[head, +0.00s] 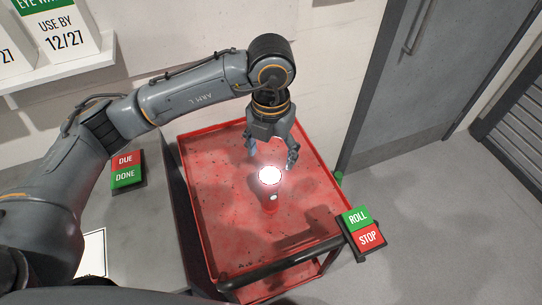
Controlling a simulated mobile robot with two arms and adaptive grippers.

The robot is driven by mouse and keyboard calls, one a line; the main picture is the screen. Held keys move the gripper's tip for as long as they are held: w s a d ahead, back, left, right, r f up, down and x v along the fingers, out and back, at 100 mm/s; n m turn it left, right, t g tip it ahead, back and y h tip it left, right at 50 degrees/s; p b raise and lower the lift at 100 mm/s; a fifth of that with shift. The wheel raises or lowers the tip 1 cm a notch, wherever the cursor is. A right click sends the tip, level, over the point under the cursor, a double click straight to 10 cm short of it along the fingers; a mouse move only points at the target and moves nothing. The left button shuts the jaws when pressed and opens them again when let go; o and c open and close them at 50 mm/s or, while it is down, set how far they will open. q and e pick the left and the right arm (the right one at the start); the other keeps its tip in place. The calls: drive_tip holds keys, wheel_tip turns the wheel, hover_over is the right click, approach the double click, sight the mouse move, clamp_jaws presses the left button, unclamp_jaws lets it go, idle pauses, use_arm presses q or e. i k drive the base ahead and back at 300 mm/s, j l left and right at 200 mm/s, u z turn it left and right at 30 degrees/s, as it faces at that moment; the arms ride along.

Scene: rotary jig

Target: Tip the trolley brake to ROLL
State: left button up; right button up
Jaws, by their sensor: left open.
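The red trolley (215,222) stands in the middle, with a dark push handle along its near edge. The trolley brake (362,232) is a rocker plate at the trolley's right near corner, with a green ROLL half above a red STOP half. I cannot tell which half is pressed in. My left gripper (272,158) hangs over the trolley top, open, fingers pointing down. It is up and to the left of the brake, apart from it. A red torch (270,190) with a brightly lit top stands upright on the trolley just below the fingers. My right gripper is not in view.
A DUE/DONE rocker plate (126,170) lies on the grey counter (155,235) left of the trolley. A shelf (60,70) with white date cards is at the upper left. A grey door (425,75) stands behind. The floor right of the trolley is clear.

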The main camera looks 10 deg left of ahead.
sight(366, 235)
drive_tip(key=k, duration=1.5)
